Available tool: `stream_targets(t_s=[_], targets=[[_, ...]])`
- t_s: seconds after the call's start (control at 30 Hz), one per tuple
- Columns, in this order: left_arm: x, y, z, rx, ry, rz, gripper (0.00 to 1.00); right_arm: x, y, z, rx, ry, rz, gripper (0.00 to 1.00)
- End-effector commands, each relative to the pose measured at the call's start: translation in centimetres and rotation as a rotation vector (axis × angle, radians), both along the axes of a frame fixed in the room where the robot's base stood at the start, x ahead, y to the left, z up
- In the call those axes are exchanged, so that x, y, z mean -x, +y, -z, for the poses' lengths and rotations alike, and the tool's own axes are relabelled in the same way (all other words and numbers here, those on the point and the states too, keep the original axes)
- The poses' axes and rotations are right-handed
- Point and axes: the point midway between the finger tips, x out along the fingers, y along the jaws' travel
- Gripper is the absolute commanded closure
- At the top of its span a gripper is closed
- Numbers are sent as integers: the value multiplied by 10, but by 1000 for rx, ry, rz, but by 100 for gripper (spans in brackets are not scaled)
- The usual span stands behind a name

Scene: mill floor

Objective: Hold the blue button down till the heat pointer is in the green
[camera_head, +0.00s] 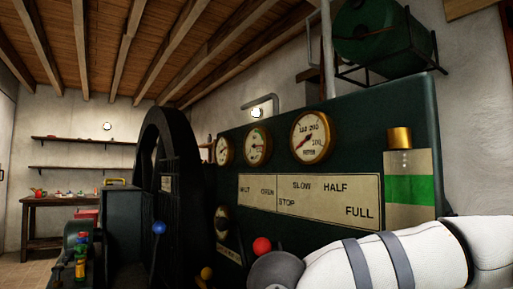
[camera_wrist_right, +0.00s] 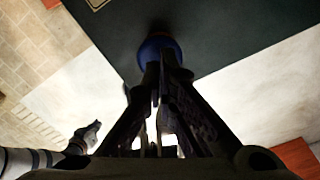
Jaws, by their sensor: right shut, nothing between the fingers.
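In the right wrist view, a round blue button (camera_wrist_right: 157,43) stands on a dark green surface. My right gripper (camera_wrist_right: 157,72) is shut and empty, its fingertips over the button's near edge; I cannot tell whether they press it. In the head view my white right arm crosses the lower right, its gripper out of sight. Three brass-rimmed dials, left (camera_head: 223,150), middle (camera_head: 258,146) and right (camera_head: 312,137), sit on the panel. No label or pointer for heat is readable.
The dark green panel (camera_head: 370,125) fills the middle and right. A black wheel (camera_head: 165,160) stands left of it. A blue ball knob (camera_head: 159,228) and red ball knob (camera_head: 262,246) stick out low. A wooden table (camera_head: 50,201) stands at the far left.

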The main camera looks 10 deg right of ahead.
Motion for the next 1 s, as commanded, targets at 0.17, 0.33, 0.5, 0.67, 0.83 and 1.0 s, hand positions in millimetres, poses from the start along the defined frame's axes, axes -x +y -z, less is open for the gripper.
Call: stream_targets(t_s=[0.17, 0.33, 0.5, 0.67, 0.83, 1.0], targets=[[0, 0, 0, 0, 0, 0, 100, 0, 0, 0, 0, 0, 0, 100], [0, 0, 0, 0, 0, 0, 100, 0, 0, 0, 0, 0, 0, 100], [0, 0, 0, 0, 0, 0, 100, 0, 0, 0, 0, 0, 0, 100], [0, 0, 0, 0, -1, 0, 100, 0, 0, 3, 1, 0, 0, 100], [0, 0, 0, 0, -2, 0, 100, 0, 0, 8, 1, -1, 0, 100], [-1, 0, -1, 0, -2, 0, 100, 0, 0, 14, 0, -1, 0, 100]])
